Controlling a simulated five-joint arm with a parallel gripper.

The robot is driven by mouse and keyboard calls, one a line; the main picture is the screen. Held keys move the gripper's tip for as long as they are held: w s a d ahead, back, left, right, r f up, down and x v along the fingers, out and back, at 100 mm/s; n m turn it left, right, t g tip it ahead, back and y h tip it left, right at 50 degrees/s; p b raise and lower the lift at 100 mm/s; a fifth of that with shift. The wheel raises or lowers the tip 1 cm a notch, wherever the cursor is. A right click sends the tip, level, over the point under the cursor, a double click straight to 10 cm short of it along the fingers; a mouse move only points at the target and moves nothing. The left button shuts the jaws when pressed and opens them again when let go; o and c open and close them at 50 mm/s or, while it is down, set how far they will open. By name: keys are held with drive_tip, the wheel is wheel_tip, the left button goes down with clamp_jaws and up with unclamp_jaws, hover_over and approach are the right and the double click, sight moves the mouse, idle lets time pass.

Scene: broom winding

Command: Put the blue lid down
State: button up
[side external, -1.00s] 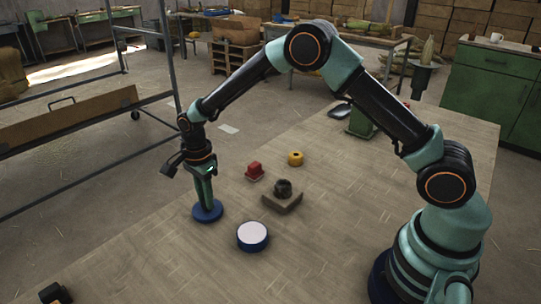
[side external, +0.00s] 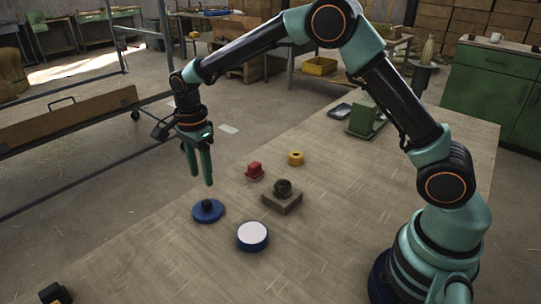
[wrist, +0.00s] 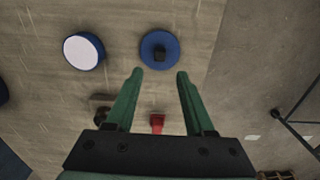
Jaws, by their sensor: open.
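The blue lid (side external: 207,212) is a flat round disc with a dark knob on top. It lies on the wooden table near its left edge in the side view. My gripper (side external: 199,182) is above the lid, fingers pointing down, open and empty, and apart from the knob. In the wrist view the lid (wrist: 159,49) lies ahead of the two green fingertips (wrist: 160,73), with its knob in full view. A blue round container with a white top (side external: 252,236) stands on the table to the right of the lid.
A red object (side external: 254,171), a yellow ring-like piece (side external: 295,158) and a block with a dark round part (side external: 282,197) stand behind the lid. A green object (side external: 364,120) is at the far end. The table's front middle is clear.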

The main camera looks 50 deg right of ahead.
drive_tip(key=s+d+r+n+t, duration=0.1)
drive_tip(key=s+d+r+n, duration=0.25)
drive_tip(key=r, duration=0.35)
drive_tip(key=s+d+r+n+t, duration=0.25)
drive_tip(key=s+r+n, duration=0.2)
drive_tip(key=r, duration=0.25)
drive_tip(key=s+d+n+t, duration=0.2)
drive_tip(key=s+d+n, duration=0.3)
drive_tip(key=s+n, duration=0.5)
drive_tip(key=shift+s, duration=1.25)
